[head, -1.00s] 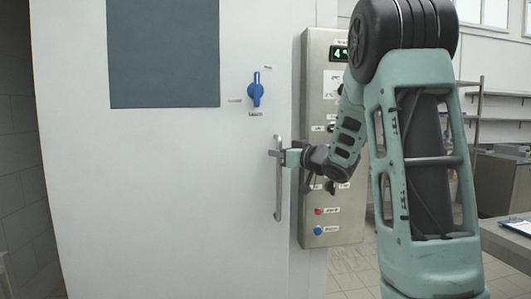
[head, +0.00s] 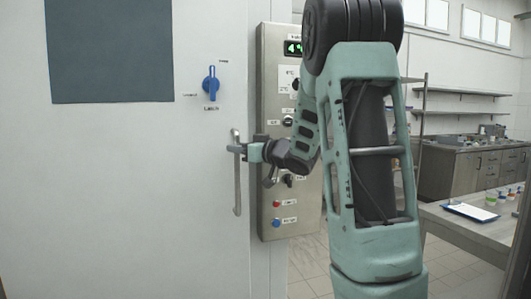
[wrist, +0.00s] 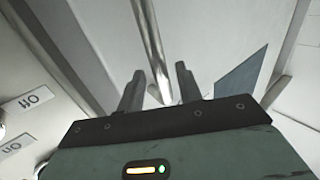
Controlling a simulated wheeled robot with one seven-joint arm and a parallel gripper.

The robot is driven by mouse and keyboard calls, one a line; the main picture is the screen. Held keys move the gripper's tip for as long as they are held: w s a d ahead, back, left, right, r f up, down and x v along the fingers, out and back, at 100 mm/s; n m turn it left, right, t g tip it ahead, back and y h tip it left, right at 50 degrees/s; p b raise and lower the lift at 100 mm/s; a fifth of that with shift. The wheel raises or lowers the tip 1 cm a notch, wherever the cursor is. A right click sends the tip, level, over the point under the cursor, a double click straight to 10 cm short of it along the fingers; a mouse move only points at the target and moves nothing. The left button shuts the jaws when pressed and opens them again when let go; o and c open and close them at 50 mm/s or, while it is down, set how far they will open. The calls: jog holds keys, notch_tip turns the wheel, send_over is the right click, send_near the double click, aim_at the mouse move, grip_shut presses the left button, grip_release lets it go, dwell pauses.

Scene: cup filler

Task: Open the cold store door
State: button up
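The pale cold store door (head: 120,200) fills the left of the head view, with a dark panel (head: 110,50) on its upper part. I see no clear gap at its edge. A blue latch knob (head: 211,85) on it stands upright, above a label that seems to read "Latch". The vertical metal door handle (head: 237,190) is below and right of the knob. My gripper (head: 238,149) is at the handle's upper part. In the wrist view, the handle (wrist: 150,45) runs between the two spread fingers of my gripper (wrist: 158,80), with visible room beside it.
A steel control panel (head: 268,200) with a green display, knobs and red and blue buttons is right of the door, behind my arm. A table (head: 465,228) with a clipboard (head: 471,211) stands at the right. Cabinets (head: 470,172) and shelves are farther back.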

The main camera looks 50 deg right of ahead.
jog(key=s+b, duration=0.1)
jog(key=s, duration=1.5)
jog(key=shift+a, duration=0.3)
